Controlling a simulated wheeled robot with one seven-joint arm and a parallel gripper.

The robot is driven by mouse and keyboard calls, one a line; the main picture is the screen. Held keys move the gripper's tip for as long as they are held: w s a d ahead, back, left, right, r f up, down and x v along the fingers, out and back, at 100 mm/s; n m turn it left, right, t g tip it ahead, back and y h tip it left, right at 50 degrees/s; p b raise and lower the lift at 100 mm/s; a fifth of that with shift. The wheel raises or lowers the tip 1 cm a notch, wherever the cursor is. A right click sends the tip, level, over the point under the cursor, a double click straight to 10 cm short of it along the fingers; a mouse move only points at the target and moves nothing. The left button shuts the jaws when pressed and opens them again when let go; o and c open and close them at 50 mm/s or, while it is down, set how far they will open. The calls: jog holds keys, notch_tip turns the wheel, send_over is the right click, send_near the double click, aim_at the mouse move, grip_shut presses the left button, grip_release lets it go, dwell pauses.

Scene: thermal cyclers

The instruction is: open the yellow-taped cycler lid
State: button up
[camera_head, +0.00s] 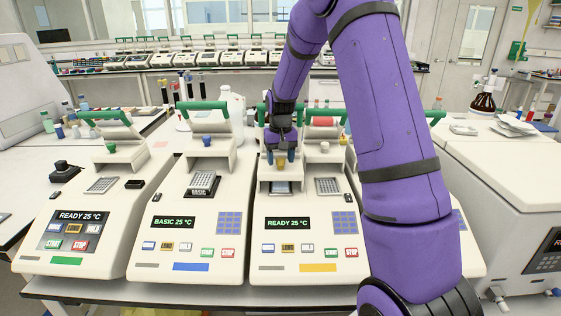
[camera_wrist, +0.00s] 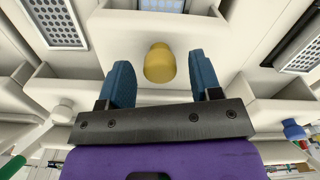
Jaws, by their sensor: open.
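The yellow-taped cycler (camera_head: 318,268) stands on the bench right of centre, with a yellow strip on its front and a display reading READY 25 °C. It has two side-by-side bays. A yellow knob (camera_wrist: 159,63) stands in its left bay and also shows in the head view (camera_head: 281,163). My gripper (camera_wrist: 158,82) is open, pointing down, with one blue finger on each side of the knob. Gaps show between knob and fingers. My gripper also shows in the head view (camera_head: 282,156). My arm hides part of the lid behind, so I cannot tell its exact position.
The blue-taped cycler (camera_head: 190,267) stands close on the left, and a green-taped cycler (camera_head: 66,261) farther left. A white knob (camera_head: 325,147) is in the neighbouring right bay. My arm covers much of a machine on the right. A brown bottle (camera_head: 483,101) stands behind right.

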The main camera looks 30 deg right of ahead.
jog(key=shift+f, duration=0.65)
grip_shut()
jog(key=w+d, duration=0.6)
jog(key=w, duration=0.3)
jog(key=shift+w+d, duration=0.25)
jog(key=shift+w, duration=0.05)
grip_release()
notch_tip(320, 180, up, 11)
